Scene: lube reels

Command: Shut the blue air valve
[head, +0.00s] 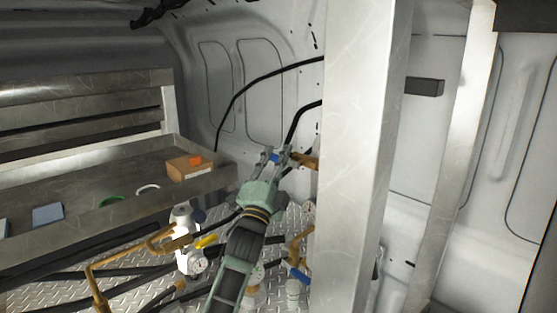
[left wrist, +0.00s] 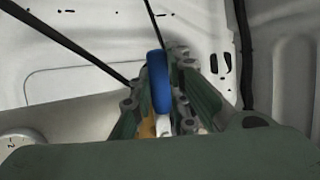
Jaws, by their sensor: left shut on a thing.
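The blue air valve handle (head: 275,157) shows between the fingers of my left gripper (head: 275,156) in the head view. In the left wrist view the blue handle (left wrist: 158,82) stands upright between the two fingers (left wrist: 157,104), and the gripper is shut on it. A brass fitting (head: 304,160) sits just right of the fingertips, beside the tall metal post. Part of the valve body is hidden behind my gripper. My right gripper is not in view.
A tall metal post (head: 358,150) stands close to the right of my gripper. Gauges (head: 198,264), brass pipes (head: 135,256) and another blue handle (head: 298,273) are below. A metal shelf (head: 90,190) with a cardboard box (head: 190,170) is at left. Black hoses (head: 240,88) run behind.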

